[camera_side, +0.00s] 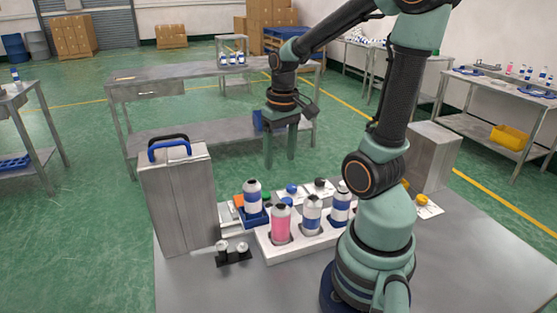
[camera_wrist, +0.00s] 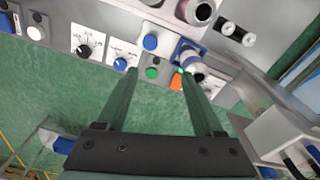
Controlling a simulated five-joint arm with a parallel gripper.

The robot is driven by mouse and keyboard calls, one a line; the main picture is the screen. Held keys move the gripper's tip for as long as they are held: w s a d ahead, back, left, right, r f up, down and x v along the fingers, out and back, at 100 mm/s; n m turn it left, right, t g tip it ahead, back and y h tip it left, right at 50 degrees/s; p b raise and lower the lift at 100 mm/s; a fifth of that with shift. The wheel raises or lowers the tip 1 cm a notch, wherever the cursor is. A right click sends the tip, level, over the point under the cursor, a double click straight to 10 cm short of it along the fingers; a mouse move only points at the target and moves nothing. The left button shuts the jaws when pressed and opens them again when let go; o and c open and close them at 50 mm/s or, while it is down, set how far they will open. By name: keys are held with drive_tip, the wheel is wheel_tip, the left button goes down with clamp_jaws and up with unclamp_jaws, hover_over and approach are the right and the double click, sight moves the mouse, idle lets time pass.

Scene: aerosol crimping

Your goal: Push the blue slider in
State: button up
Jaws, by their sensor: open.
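The blue slider (camera_side: 254,217) is a low blue holder on the bench, with a white and blue bottle (camera_side: 252,194) standing upright in it. In the wrist view the slider (camera_wrist: 184,47) is at upper right of centre, partly hidden by the bottle (camera_wrist: 193,66). My gripper (camera_side: 280,163) points down with its fingers apart and nothing between them. It appears above and to the right of the slider in the side view, clear of it. In the wrist view, the right finger of my gripper (camera_wrist: 160,74) overlaps the picture near an orange part (camera_wrist: 176,82) beside the slider.
A white rack (camera_side: 282,252) with a pink bottle (camera_side: 281,223) and other bottles stands in front. A tall grey box (camera_side: 180,200) with a blue handle stands left. A panel with dials (camera_wrist: 85,45), a blue knob (camera_wrist: 150,42) and a green button (camera_wrist: 152,72) lies near the fingers.

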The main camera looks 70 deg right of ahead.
sight(287, 200)
drive_tip(key=shift+m+g, duration=0.3)
drive_tip(key=shift+m, duration=0.1)
drive_tip(key=f, duration=0.4)
drive_tip(key=d+f, duration=0.1)
drive_tip(key=f, duration=0.3)
drive_tip(key=s+f, duration=0.1)
drive_tip(key=f, duration=0.4)
drive_tip(key=shift+s+d+f, duration=0.1)
drive_tip(key=shift+d, duration=0.3)
clamp_jaws()
idle(0.6)
